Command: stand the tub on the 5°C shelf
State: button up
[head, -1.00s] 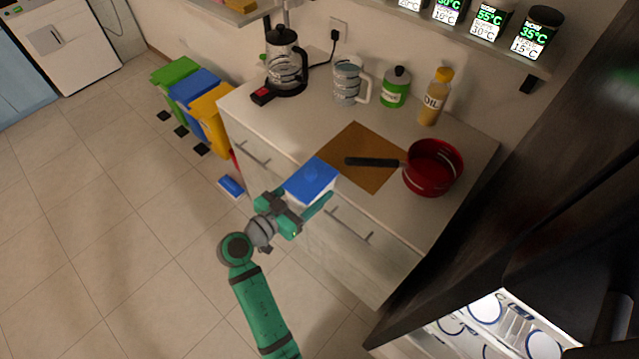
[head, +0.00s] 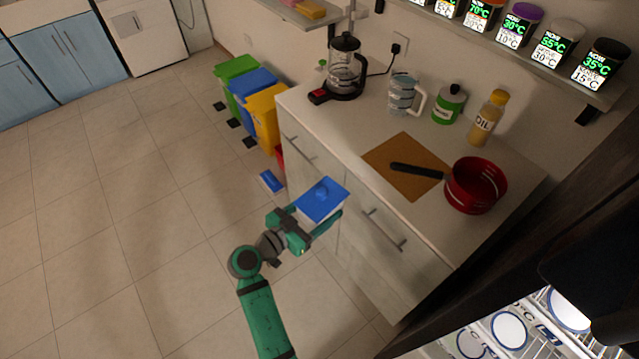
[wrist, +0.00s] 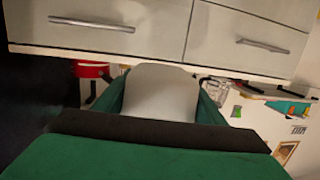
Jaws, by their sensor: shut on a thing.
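The tub (head: 321,199) has a blue lid and pale sides. My gripper (head: 316,224) is shut on it, with a green finger along each side, and holds it in front of the counter drawers. In the wrist view the tub (wrist: 160,92) is a pale rounded shape between the fingers. At the lower right of the head view, a lit fridge interior (head: 505,330) shows wire shelving and round white items with blue rims.
The counter (head: 300,105) carries a coffee maker (head: 345,70), a brown board (head: 385,160), a red pan (head: 475,187) and an oil bottle (head: 487,118). A dark fridge edge (head: 470,265) stands between the counter and the lit interior. The floor at left is clear.

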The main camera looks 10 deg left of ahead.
jog(key=w+d+f+n+t+y, duration=0.1)
jog(key=d+f+n+y, duration=0.2)
jog(key=f, duration=0.6)
jog(key=w+d+f+n+t+y, duration=0.1)
jog(key=d+f+y, duration=0.3)
jog(key=f, duration=0.5)
jog(key=shift+w+n+t+y, duration=0.15)
jog(key=shift+n+t+y, duration=0.15)
jog(key=shift+n, duration=0.6)
jog(key=shift+d+f, duration=0.1)
jog(key=shift+d, duration=0.1)
